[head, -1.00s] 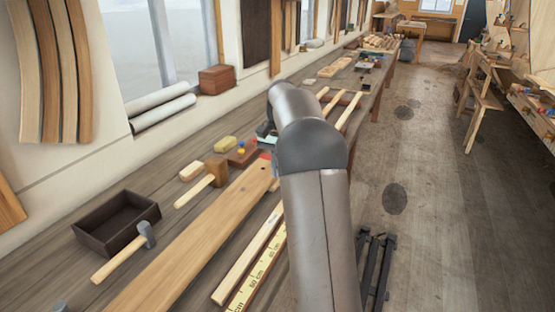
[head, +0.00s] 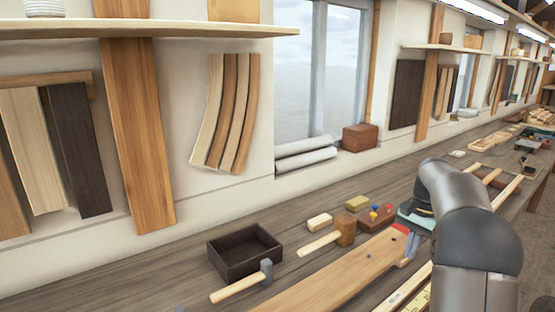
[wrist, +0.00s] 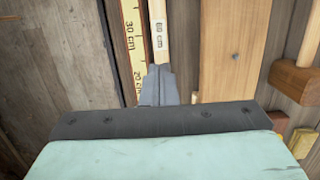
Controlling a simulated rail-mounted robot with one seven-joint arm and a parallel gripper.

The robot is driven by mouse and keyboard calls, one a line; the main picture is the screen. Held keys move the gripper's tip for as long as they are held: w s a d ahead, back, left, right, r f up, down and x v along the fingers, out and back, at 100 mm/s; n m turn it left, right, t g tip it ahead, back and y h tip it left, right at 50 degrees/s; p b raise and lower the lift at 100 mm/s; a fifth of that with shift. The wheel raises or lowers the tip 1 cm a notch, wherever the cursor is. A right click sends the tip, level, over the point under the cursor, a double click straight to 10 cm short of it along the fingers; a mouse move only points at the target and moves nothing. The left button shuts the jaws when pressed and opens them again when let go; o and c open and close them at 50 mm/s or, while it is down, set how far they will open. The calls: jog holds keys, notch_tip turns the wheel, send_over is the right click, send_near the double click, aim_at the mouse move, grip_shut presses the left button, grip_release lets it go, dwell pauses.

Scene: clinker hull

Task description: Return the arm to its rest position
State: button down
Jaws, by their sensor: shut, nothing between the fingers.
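My arm (head: 463,215) reaches over the bench at the right of the head view, bent downward at its elbow. My gripper (head: 409,250) shows partly beside it, teal-bodied with grey fingers, near the red-marked end of a long wooden plank (head: 335,277). In the wrist view my gripper (wrist: 158,86) points down with its fingers together and nothing between them. The fingertips overlap the view of a yellow centimetre rule (wrist: 133,45) and a pale wooden strip (wrist: 159,35). I cannot tell how high they are above these. The plank (wrist: 230,55) lies to their right.
On the bench (head: 150,275) are a dark open tray (head: 245,252), a hammer (head: 243,284), a wooden mallet (head: 328,238) and small blocks. A reddish box (head: 360,137) and white rolls (head: 305,159) sit by the window. A shelf (head: 150,28) juts from the wall at left.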

aim_at(394, 298)
jog(key=f, duration=0.4)
jog(key=a+f, duration=0.1)
jog(key=f, duration=0.3)
jog(key=s+f, duration=0.1)
jog(key=f, duration=0.4)
jog(key=shift+s+a, duration=0.1)
jog(key=shift+a, duration=0.25)
